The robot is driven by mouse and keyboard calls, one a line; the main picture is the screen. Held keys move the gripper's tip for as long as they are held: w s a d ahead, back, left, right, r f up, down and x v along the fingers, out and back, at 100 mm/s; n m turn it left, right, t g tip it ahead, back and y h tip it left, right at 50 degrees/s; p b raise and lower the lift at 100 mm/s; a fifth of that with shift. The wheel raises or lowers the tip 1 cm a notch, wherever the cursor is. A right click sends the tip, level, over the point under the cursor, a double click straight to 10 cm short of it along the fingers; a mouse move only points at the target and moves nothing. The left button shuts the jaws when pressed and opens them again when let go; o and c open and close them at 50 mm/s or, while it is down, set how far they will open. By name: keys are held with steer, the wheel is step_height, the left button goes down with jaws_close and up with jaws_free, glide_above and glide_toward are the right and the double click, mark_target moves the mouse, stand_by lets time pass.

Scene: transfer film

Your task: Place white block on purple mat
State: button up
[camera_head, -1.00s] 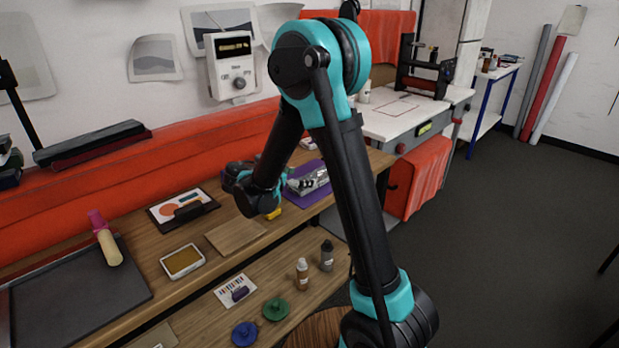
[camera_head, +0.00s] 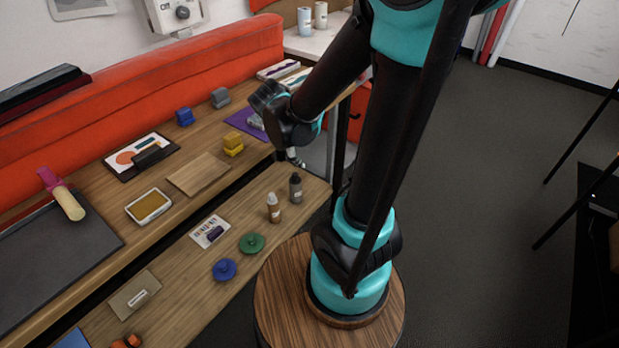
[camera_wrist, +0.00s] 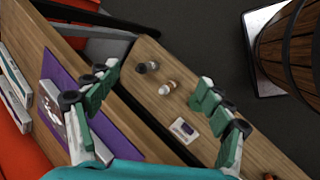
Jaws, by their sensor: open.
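The purple mat (camera_head: 240,118) lies at the far right of the upper wooden bench, and it also shows in the wrist view (camera_wrist: 62,72). A pale whitish object (camera_head: 256,122), probably the white block, rests on the mat; in the wrist view it shows on the mat (camera_wrist: 50,122) beside my left-hand finger. Its exact shape is hard to make out. My gripper (camera_wrist: 158,80) is open with nothing between its fingers.
A wooden board (camera_head: 198,174) lies flat nearby. The lower shelf holds a dark bottle (camera_head: 295,187) and a brown bottle (camera_head: 273,208).

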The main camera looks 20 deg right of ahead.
steer(key=s+f+m+y, duration=0.3)
steer(key=s+m+y, duration=0.1)
steer(key=s+m, duration=0.6)
steer(key=shift+s+a+f+m+y, duration=0.15)
steer(key=shift+a+f+m+y, duration=0.2)
steer(key=shift+m, duration=0.35)
